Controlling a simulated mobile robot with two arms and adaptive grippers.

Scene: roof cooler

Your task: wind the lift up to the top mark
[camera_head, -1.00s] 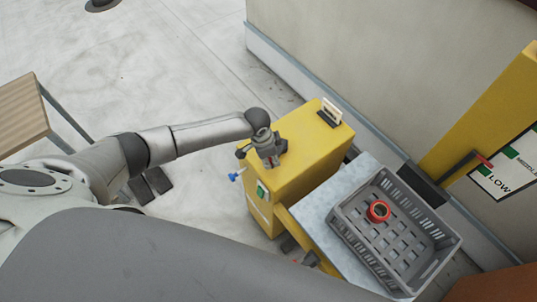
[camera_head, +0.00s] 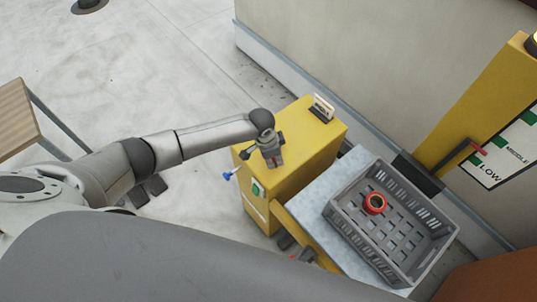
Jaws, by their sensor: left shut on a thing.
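My left gripper (camera_head: 271,158) is over the top of the yellow lift housing (camera_head: 291,180). It is shut on what looks like the winding handle, mostly hidden by the fingers. A thin rod with a blue knob (camera_head: 228,175) sticks out at the housing's left. The lift platform (camera_head: 310,196) is pale and carries a grey crate (camera_head: 338,221) with a red ring-shaped thing (camera_head: 374,203) inside. On the yellow mast (camera_head: 470,105), a red pointer (camera_head: 478,148) is between the LOW and MIDDLE labels of the white scale (camera_head: 500,155). The top mark is out of frame. My right gripper is not in view.
A green switch (camera_head: 257,190) is on the housing's front side. A small upright holder (camera_head: 322,107) stands on its back corner. A wall (camera_head: 370,60) runs behind. A wooden table (camera_head: 14,120) is at left; the floor between is mostly clear.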

